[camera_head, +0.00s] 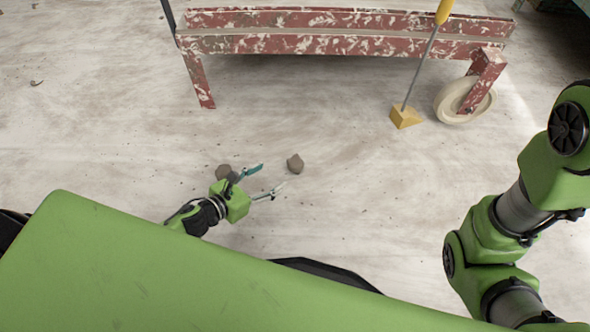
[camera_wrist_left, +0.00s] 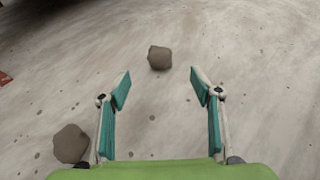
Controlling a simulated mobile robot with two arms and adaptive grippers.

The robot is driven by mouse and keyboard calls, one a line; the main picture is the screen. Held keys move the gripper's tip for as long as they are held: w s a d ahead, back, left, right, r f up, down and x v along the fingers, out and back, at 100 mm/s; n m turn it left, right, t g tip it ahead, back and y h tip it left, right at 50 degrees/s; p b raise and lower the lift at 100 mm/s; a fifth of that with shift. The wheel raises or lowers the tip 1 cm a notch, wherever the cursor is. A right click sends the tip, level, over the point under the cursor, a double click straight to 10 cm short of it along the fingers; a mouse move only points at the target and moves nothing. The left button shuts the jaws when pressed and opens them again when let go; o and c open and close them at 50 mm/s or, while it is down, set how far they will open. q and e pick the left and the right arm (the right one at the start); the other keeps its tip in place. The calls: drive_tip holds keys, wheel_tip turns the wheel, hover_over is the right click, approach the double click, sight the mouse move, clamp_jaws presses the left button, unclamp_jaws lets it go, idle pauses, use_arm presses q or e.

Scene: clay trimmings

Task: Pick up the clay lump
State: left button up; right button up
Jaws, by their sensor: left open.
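A grey-brown clay lump (camera_head: 295,164) lies on the floor, just beyond the open fingers of my left gripper (camera_head: 268,181). In the left wrist view this lump (camera_wrist_left: 160,58) sits ahead of the open fingertips (camera_wrist_left: 158,84), roughly centred between them and apart from both. A second clay lump (camera_head: 223,172) lies beside the left gripper and is partly hidden by it. It shows in the left wrist view (camera_wrist_left: 70,143) outside the left finger. The left gripper is empty. My right arm is at the right of the head view, but its gripper is out of frame.
A red and white, paint-worn bench frame (camera_head: 340,45) with a cream wheel (camera_head: 465,101) stands at the back. A yellow wedge-shaped block (camera_head: 405,116) with a grey pole and yellow handle stands before it. Small crumbs dot the pale floor. The floor around the far lump is clear.

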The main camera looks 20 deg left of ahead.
sight(290, 166)
use_arm(q)
drive_tip(key=b+x, duration=0.4)
drive_tip(key=x, duration=0.4)
drive_tip(key=shift+w+d+f, duration=0.1)
drive_tip(key=shift+w+f, duration=0.05)
drive_tip(key=w+f+b, duration=0.1)
drive_tip(key=b, duration=0.1)
drive_tip(key=w+d+f+b, duration=0.1)
drive_tip(key=w+b, duration=0.1)
drive_tip(key=shift+d+f, duration=0.15)
drive_tip(key=shift+f, duration=0.2)
drive_tip(key=shift+w+d+f+b, duration=0.1)
drive_tip(key=shift+w+d+b, duration=0.1)
drive_tip(key=shift+w+b, duration=0.25)
drive_tip(key=c, duration=1.3)
